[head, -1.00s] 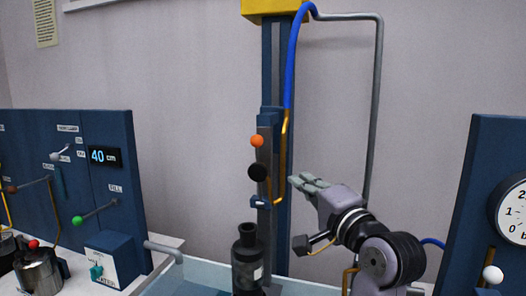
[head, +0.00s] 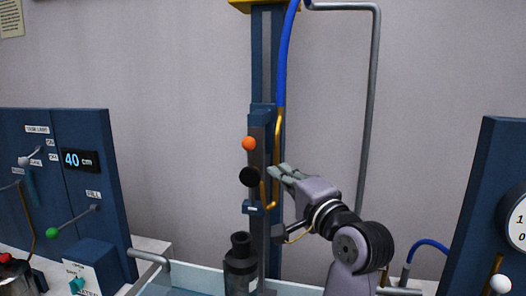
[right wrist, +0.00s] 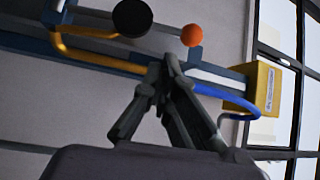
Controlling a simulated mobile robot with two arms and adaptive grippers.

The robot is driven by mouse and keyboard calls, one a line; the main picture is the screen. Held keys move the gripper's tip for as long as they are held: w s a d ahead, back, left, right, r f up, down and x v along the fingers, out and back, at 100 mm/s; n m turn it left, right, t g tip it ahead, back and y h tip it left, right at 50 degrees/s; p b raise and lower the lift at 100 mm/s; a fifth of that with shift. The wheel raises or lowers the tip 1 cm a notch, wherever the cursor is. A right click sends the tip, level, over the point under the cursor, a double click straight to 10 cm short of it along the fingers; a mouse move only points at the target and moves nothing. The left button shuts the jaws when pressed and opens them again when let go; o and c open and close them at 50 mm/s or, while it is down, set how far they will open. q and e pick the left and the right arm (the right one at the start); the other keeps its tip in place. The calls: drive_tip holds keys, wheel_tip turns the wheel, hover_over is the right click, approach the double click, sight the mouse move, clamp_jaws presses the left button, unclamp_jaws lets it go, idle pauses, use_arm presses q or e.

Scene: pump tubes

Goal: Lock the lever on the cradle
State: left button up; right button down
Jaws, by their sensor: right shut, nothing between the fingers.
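The cradle (head: 257,150) is a dark block on the blue upright column (head: 267,60) in the head view. An orange ball (head: 249,143) and, just below it, a larger black ball (head: 250,176) stick out of its front. They also show in the right wrist view as the orange ball (right wrist: 191,35) and the black ball (right wrist: 132,18). I cannot tell which ball belongs to the lever. My right gripper (head: 278,170) is shut and empty, its fingertips just right of the black ball. The closed fingertips (right wrist: 170,62) lie below and between both balls in the wrist view. My left gripper is out of view.
An orange-brown tube (head: 276,150) runs down the cradle's right side, close to my fingers, from a blue hose (head: 283,65). A dark bottle (head: 241,265) stands below. Blue panels stand left (head: 100,185) and right (head: 480,190).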

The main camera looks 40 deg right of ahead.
sight(251, 177)
drive_tip(key=p+x, duration=0.3)
drive_tip(key=x, duration=0.5)
drive_tip(key=shift+w+r+p, duration=0.1)
drive_tip(key=shift+w+p, duration=0.1)
drive_tip(key=shift+p, duration=0.1)
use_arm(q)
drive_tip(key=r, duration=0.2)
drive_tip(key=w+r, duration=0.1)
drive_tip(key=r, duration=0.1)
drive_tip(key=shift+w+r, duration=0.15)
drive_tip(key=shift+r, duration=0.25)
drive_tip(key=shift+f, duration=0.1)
use_arm(e)
drive_tip(key=shift+w, duration=0.1)
